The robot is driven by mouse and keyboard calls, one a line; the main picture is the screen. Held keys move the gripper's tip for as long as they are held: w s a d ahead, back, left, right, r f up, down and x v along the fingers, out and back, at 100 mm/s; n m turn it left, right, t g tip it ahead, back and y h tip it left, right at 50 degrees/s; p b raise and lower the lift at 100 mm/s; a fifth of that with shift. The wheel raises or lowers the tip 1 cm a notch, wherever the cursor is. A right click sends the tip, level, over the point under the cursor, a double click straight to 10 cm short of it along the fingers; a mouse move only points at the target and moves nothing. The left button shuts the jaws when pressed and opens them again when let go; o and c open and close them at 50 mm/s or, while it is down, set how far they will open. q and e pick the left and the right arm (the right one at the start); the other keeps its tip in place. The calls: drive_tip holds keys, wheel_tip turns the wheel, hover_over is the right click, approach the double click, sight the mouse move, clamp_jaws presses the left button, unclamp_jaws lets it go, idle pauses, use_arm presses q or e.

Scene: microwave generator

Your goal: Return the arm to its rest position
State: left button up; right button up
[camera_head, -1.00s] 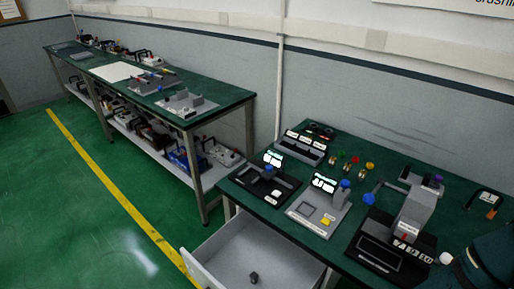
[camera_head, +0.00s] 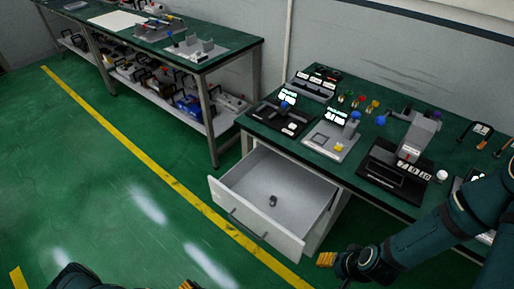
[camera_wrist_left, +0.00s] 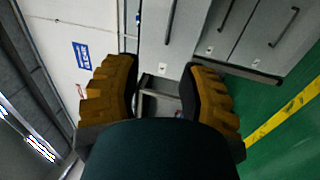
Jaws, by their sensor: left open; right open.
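My left arm shows only at the bottom left edge of the head view, with an orange fingertip at the lower border. In the left wrist view my left gripper (camera_wrist_left: 158,95) has its two orange ridged fingers spread apart, with nothing between them. My right arm comes in from the right edge of the head view, in front of the workbench. My right gripper (camera_head: 326,259) is open, low over the floor by the drawer's right front corner. Its fingertips are small here and partly hidden, and no held thing shows.
The workbench drawer (camera_head: 232,218) stands pulled out, with a small dark object (camera_head: 272,200) inside. The green workbench top (camera_head: 262,131) carries several devices, including a grey and black machine (camera_head: 410,150). A second bench (camera_head: 214,59) stands back left. Green floor is clear at left.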

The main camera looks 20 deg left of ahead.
use_arm(q)
drive_tip(key=w+d+r+m+g+h+b, duration=0.1)
drive_tip(key=w+d+r+m+g+h, duration=0.15)
drive_tip(key=d+m+g, duration=0.6)
drive_tip(key=w+d+r+m+g+h, duration=0.1)
drive_tip(key=w+d+r+g+h, duration=0.15)
drive_tip(key=d+g, duration=0.75)
drive_tip(key=w+d+r+m+t+y+b, duration=0.1)
drive_tip(key=w+r+m+y, duration=0.1)
drive_tip(key=w+r+y, duration=0.6)
wheel_tip(320, 180, up, 3)
drive_tip(key=shift+w+d+f+m, duration=0.1)
drive_tip(key=shift+w+d+m, duration=0.25)
drive_tip(key=shift+w, duration=0.2)
use_arm(e)
drive_tip(key=shift+s+f, duration=0.2)
drive_tip(key=shift+f, duration=0.4)
drive_tip(key=shift+s+f, duration=0.15)
drive_tip(key=shift+f, duration=0.45)
